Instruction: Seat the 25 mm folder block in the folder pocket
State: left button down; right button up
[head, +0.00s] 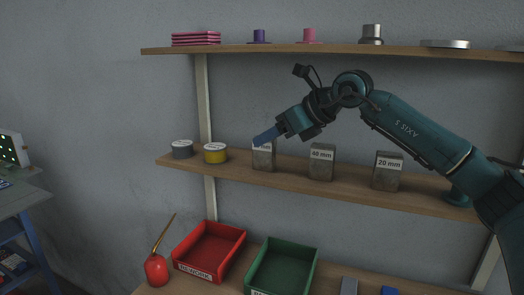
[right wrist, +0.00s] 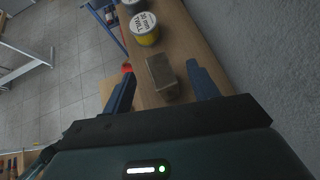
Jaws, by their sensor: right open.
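Three grey-brown blocks stand on the middle shelf. The leftmost block (head: 264,158) has a label partly covered by my right gripper's finger, so its number cannot be read. The other two are marked 40 mm (head: 321,165) and 20 mm (head: 387,174). My right gripper (head: 263,138) is open in front of the leftmost block's upper part. In the right wrist view, a block (right wrist: 162,78) shows between the open fingers (right wrist: 161,69), with a gap on the right; contact cannot be told. I cannot identify the folder pocket in either view. My left gripper is not in view.
A grey tape roll (head: 182,150) and a yellow one (head: 215,154) sit left of the blocks on the shelf (head: 232,173). An upper shelf (head: 270,49) holds small parts. Below are a red bin (head: 209,250), a green bin (head: 282,268) and a red oil can (head: 157,269).

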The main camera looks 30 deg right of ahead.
aim_at(264, 153)
jog(key=p+x, duration=0.1)
jog(key=x, duration=0.1)
jog(key=p+x, duration=0.1)
jog(key=x, duration=0.2)
jog(key=shift+f, duration=0.35)
jog(key=shift+s, duration=0.1)
jog(key=c, duration=1.2)
grip_shut()
jog(key=shift+r, duration=0.15)
